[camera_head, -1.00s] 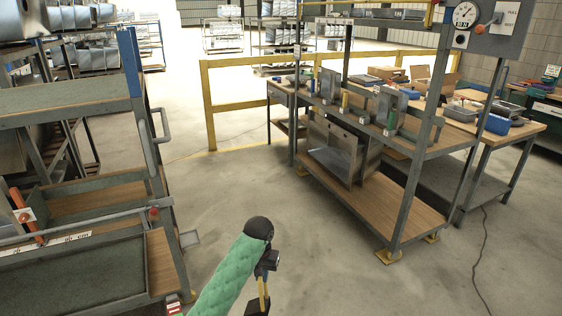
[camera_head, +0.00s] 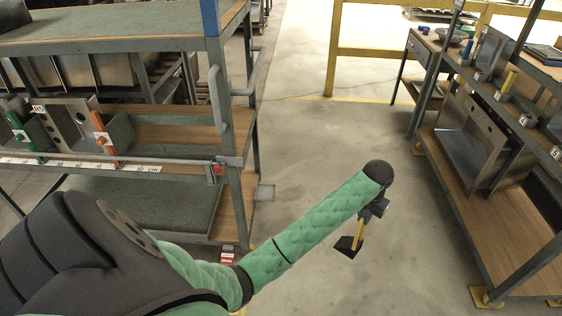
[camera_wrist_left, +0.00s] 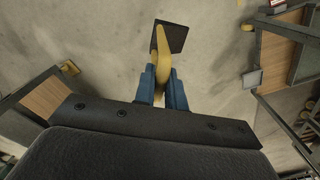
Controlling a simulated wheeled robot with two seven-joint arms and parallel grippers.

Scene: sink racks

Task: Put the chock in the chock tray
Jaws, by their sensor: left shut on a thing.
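The chock is a dark wedge-like block with a yellow handle (camera_head: 358,232). My left gripper (camera_head: 366,216) is shut on the handle, and the block hangs below it over open floor, between the cart and the rack. In the left wrist view the blue fingers of my left gripper (camera_wrist_left: 162,88) close around the yellow handle, with the dark block (camera_wrist_left: 176,36) beyond them. I cannot tell for sure which thing is the chock tray. My right gripper is out of view.
The shelved cart (camera_head: 228,185) stands at the left, with a handle rail (camera_head: 217,100) and panels on its shelf. A wood-shelved rack (camera_head: 470,205) stands at the right on yellow feet. A yellow barrier (camera_head: 400,98) is behind. The floor between is clear.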

